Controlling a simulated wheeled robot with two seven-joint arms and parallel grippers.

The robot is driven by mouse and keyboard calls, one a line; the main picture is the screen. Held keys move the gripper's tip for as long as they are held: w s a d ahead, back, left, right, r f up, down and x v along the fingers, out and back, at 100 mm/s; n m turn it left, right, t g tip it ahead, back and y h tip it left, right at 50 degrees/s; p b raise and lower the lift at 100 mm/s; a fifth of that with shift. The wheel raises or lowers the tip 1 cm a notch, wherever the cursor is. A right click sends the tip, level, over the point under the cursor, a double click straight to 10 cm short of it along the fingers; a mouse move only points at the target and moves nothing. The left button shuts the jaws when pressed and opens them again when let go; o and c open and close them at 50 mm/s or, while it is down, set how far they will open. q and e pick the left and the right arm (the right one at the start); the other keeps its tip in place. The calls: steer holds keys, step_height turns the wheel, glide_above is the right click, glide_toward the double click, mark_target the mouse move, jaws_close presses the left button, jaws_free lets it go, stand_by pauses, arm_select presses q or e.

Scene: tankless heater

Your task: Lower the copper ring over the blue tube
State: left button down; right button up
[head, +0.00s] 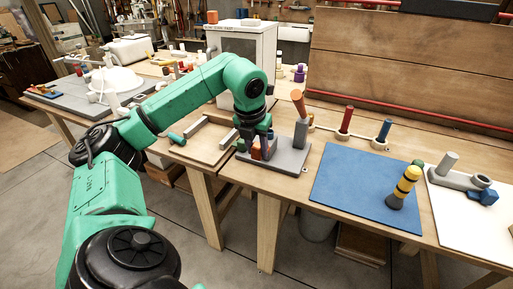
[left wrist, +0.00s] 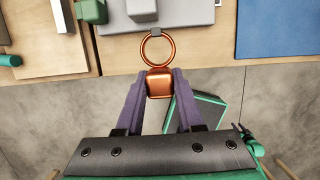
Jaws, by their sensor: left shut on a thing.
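My left gripper (head: 258,150) is at the front edge of a grey base plate (head: 290,158) on the bench. In the left wrist view, its two fingers (left wrist: 158,88) are shut on the block-shaped copper grip of the copper ring (left wrist: 142,52).
A white cabinet (head: 240,60) stands behind. A wooden tray (head: 190,150) lies left.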

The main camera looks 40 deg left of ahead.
arm_select(q)
steer(key=w+a+p, duration=0.1)
steer(key=w+p, duration=0.1)
steer(key=w+a+p, duration=0.2)
steer(key=w+p, duration=0.1)
steer(key=w+a+p, duration=0.1)
steer(key=w+p, duration=0.2)
steer(key=shift+w+a+r, duration=0.15)
steer(key=shift+a+r, duration=0.1)
steer(key=shift+a, duration=0.05)
steer(key=shift+w+a+f+p, duration=0.1)
steer(key=shift+w+a+p, duration=0.25)
steer(key=shift+w+p, duration=0.2)
steer(key=shift+w+a+f, duration=0.1)
steer(key=shift+w+f, duration=0.05)
steer(key=shift+f+b, duration=0.75)
steer(key=shift+f, duration=1.05)
stand_by(1.6)
steer(key=shift+c, duration=2.3)
jaws_free()
